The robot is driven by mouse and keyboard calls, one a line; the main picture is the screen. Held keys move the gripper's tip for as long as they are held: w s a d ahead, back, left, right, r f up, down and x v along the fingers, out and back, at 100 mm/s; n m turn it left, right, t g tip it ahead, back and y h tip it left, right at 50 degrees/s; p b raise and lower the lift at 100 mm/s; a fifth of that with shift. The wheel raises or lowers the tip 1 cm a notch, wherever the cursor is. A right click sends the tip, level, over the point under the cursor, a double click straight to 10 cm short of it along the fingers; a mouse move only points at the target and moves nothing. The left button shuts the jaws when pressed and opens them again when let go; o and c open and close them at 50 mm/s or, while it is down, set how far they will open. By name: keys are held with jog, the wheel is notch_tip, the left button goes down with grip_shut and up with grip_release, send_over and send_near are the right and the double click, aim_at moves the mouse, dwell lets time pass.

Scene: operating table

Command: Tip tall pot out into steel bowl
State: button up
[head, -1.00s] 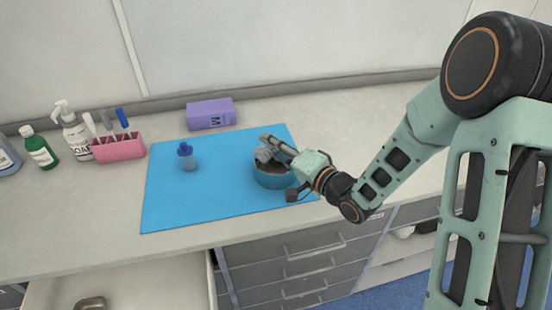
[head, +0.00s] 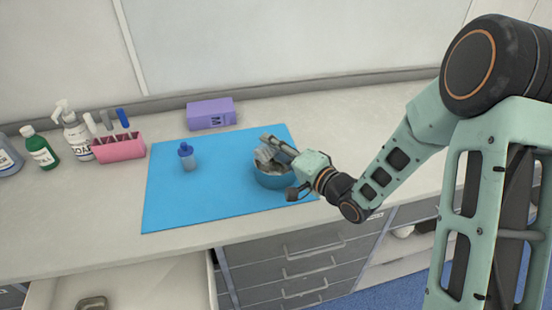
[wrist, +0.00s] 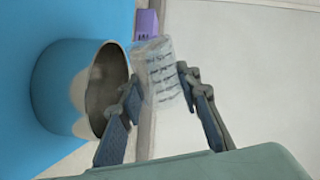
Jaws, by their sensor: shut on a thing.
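The tall pot (wrist: 156,60) is clear with dark print lines. In the wrist view it sits between the two fingers of my gripper (wrist: 158,85), which is shut on it. In the head view the pot (head: 267,153) shows pale and tilted above the steel bowl, at the end of my gripper (head: 272,148). The steel bowl (head: 272,180) stands upright on the blue mat, its shiny side reflecting blue. It shows large at the left of the wrist view (wrist: 60,85), its inside brownish. I cannot tell what is in the pot or bowl.
A small bottle with a blue cap (head: 188,158) stands on the blue mat (head: 215,205), left of the bowl. A purple box (head: 211,113) lies behind the mat. A pink rack (head: 119,148) and several bottles stand at the left. An open drawer (head: 130,285) is in front.

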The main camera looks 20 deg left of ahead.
jog(key=shift+a+r+m+p, duration=0.1)
jog(key=shift+r+m+p, duration=0.1)
jog(key=shift+m+p, duration=0.55)
dwell(1.7)
jog(key=shift+w+f+m+g+p, duration=0.1)
jog(key=shift+f+m+g+p, duration=0.2)
jog(key=shift+f+m+p, duration=0.3)
dwell(2.1)
jog(key=shift+m, duration=0.25)
dwell(0.5)
